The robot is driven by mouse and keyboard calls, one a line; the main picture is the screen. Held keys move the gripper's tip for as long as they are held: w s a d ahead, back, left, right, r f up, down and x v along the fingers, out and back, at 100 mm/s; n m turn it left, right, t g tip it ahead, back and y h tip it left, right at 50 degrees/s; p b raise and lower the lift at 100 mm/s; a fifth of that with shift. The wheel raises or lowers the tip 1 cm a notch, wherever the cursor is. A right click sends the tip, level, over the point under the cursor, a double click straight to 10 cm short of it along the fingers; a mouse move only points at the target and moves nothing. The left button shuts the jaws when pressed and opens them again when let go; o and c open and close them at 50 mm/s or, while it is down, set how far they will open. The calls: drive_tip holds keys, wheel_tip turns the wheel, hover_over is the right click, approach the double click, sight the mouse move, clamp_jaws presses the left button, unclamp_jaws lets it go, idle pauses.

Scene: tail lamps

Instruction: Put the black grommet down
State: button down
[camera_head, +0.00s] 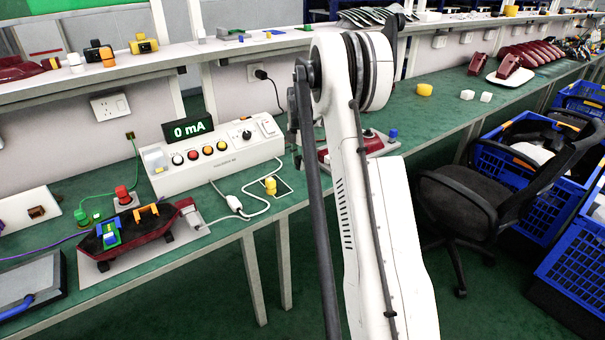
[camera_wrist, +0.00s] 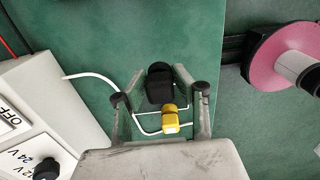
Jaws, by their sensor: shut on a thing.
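The black grommet (camera_wrist: 159,84) shows in the wrist view between the two fingers of my gripper (camera_wrist: 161,91). My gripper is shut on it, above the green bench top. The exact contact between fingers and grommet is hard to see. A yellow part (camera_wrist: 170,118) shows just below the grommet in the wrist view, inside a white-outlined square. In the head view a yellow part (camera_head: 270,186) stands on a white-outlined square on the bench.
A white tester box (camera_head: 217,156) reading 0 mA stands left of the square, with a white cable on the bench. A dark red lamp (camera_head: 135,229) lies on a plate at the left. A pink disc (camera_wrist: 281,57) is at the right in the wrist view.

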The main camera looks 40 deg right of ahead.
sight(304, 178)
drive_tip(key=shift+s+d+f, duration=0.1)
drive_tip(key=shift+d+f, duration=0.55)
drive_tip(key=shift+d, duration=0.2)
drive_tip(key=shift+f, duration=1.85)
drive_tip(key=shift+f+b, duration=0.15)
drive_tip(key=shift+b, duration=0.2)
drive_tip(key=c, duration=1.4)
unclamp_jaws()
